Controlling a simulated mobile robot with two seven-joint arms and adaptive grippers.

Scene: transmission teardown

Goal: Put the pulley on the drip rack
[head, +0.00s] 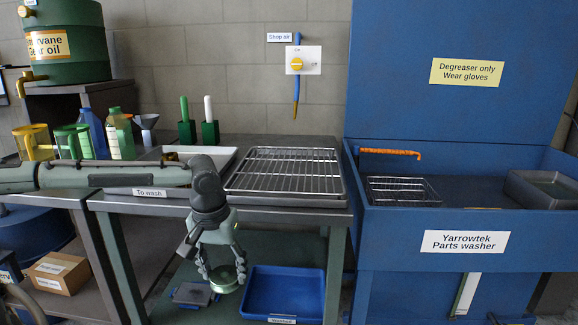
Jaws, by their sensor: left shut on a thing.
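My left gripper (222,268) points downward in front of the bench, with its fingers shut on a round grey-green part, which looks like the pulley (225,282). The fingers hide some of it. The pulley is held below the bench top, over the lower shelf area and left of a blue tray. The drip rack (285,172) is a wire grid in a shallow metal tray on the bench top, above and right of the gripper. No parts show on it. My right gripper is not in view.
A "To wash" tray (228,160) stands left of the rack, partly behind my left arm. A blue tray (254,308) and dark flat object (193,294) lie below. The blue parts washer (400,222) stands right. Bottles, jugs and brushes line the back left.

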